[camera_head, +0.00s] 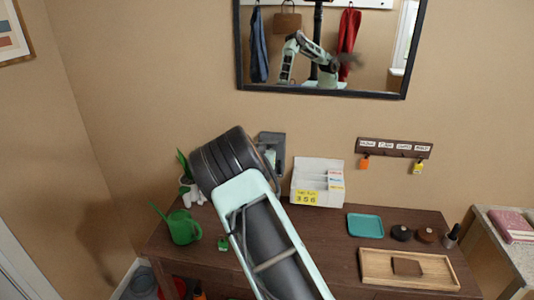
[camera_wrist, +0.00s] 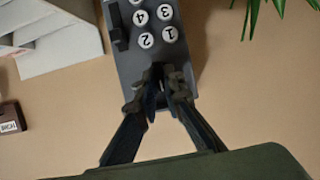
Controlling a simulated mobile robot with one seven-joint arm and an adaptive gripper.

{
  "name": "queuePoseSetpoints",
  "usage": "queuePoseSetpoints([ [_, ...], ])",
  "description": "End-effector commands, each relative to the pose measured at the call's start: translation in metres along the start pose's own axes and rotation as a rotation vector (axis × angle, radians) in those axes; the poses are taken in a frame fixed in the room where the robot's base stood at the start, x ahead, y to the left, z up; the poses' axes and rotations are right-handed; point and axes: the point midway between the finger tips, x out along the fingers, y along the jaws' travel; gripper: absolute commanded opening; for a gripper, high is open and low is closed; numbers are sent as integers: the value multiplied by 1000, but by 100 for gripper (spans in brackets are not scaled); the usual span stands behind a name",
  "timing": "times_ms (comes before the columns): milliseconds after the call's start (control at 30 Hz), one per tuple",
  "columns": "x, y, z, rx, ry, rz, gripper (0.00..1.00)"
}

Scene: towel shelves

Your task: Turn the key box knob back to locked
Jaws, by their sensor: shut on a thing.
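The key box (camera_head: 272,141) is a grey box on the wall, partly hidden behind my arm in the head view. In the wrist view the key box (camera_wrist: 153,14) appears upside down, with round white numbered buttons. My gripper (camera_wrist: 159,82) is at the end of the box beyond the buttons, its two fingertips close together. It is shut on the knob, which the fingertips mostly hide. I cannot tell the knob's exact angle. A dark raised part (camera_wrist: 118,33) sticks out along the box's left side in the wrist view.
A white letter holder (camera_head: 318,180) with a yellow note stands right of the box. A key rack (camera_head: 395,148) hangs further right. A plant (camera_head: 186,178) and green watering can (camera_head: 181,227) stand left. A teal tray (camera_head: 365,225) and wooden tray (camera_head: 372,267) lie on the table.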

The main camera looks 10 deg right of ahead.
Motion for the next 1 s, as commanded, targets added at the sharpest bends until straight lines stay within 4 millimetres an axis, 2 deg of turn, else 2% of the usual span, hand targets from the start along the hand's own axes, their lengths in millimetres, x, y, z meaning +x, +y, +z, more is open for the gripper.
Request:
queuePoseSetpoints([
  [33,0,0,3,-3,-6,0,12],
  [167,0,0,3,-2,-5,0,26],
  [567,-6,0,1,0,-3,0,26],
  [767,-33,-1,1,0,-3,-2,26],
  [1000,-78,-1,1,0,-3,-3,26],
])
